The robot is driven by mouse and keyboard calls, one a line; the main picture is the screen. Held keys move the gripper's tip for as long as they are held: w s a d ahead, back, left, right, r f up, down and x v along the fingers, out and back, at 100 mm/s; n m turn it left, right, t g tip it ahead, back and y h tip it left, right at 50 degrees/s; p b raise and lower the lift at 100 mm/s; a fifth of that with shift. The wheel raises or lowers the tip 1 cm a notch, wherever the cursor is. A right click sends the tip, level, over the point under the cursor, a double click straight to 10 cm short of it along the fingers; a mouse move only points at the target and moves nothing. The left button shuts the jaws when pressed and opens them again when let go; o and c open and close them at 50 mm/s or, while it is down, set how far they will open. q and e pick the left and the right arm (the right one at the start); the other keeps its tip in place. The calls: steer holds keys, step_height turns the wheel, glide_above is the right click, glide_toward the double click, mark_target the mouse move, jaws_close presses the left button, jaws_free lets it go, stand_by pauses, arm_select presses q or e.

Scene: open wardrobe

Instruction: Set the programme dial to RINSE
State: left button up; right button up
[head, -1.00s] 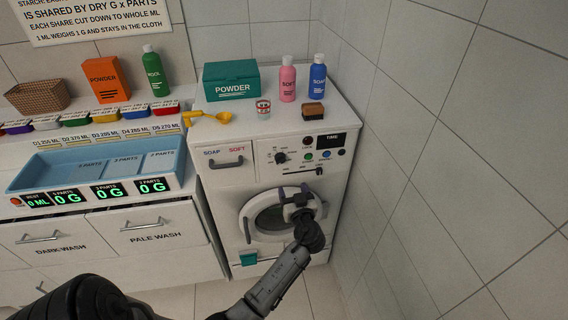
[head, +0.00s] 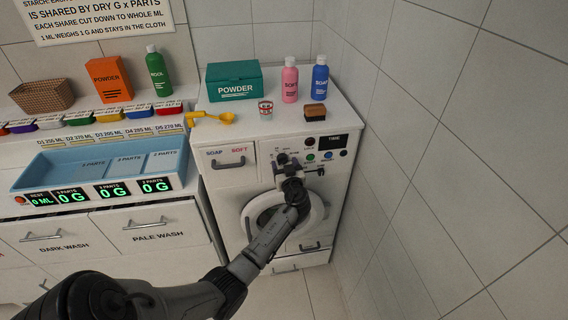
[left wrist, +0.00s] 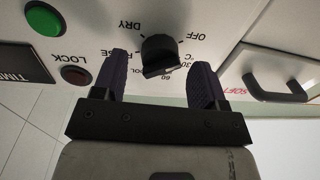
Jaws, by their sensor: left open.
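The programme dial (head: 282,158) is a black knob on the white washing machine's front panel. In the left wrist view the dial (left wrist: 160,54) appears upside down, with OFF, DRY, 30 and 60 printed around it. A label ending in SE is partly covered by a finger. I cannot tell for sure which label the dial points at. My left gripper (left wrist: 161,62) is open, with one dark finger on each side of the dial and visible gaps to it. In the head view my left gripper (head: 288,168) is just in front of the panel. My right gripper is not in view.
The round door (head: 262,212) is below. Bottles and a powder box (head: 234,82) stand on top. A tiled wall is to the right.

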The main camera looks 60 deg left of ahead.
arm_select(q)
steer(key=shift+w+a, duration=0.15)
steer(key=shift+a, duration=0.35)
steer(key=c, duration=0.9)
